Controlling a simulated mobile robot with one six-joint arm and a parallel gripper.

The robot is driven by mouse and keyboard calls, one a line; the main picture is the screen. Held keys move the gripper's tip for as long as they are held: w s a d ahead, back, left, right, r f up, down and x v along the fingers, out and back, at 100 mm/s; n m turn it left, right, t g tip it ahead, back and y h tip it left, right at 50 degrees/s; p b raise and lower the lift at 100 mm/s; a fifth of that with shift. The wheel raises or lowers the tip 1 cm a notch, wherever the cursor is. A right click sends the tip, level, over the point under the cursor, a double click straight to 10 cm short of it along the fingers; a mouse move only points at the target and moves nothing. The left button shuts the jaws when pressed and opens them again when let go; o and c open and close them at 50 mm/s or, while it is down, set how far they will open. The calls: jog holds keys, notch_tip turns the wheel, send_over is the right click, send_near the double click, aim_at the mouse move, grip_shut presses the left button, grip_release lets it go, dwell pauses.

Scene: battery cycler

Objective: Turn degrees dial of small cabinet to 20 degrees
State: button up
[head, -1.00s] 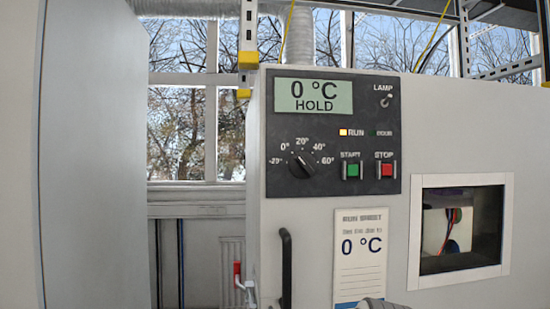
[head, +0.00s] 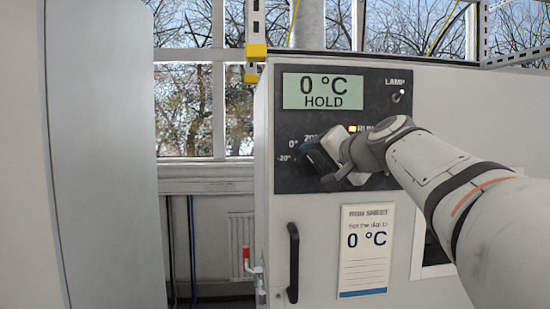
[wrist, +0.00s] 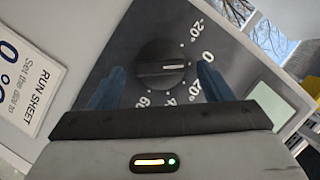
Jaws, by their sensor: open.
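The small cabinet's control panel (head: 290,180) faces me. Its round black dial (wrist: 150,75) shows in the wrist view, its white pointer line pointing about at the 0 mark. In the head view my gripper hides the dial. My gripper (head: 318,158) is at the dial; in the wrist view its blue fingers (wrist: 158,86) are open, one on each side of the dial with gaps showing. Whether the tips reach past the knob's face I cannot tell. The display (head: 323,91) reads 0 °C HOLD. The RUN lamp (head: 353,129) is lit amber.
A run sheet (head: 366,262) below the panel reads "Set the dial to 0 °C". A lamp switch (head: 398,95) sits at upper right. My arm covers the START and STOP buttons. A black door handle (head: 293,262) is lower left, and a tall grey cabinet (head: 100,150) stands left.

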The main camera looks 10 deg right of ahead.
jog(key=shift+x, duration=0.9)
jog(key=shift+c, duration=0.4)
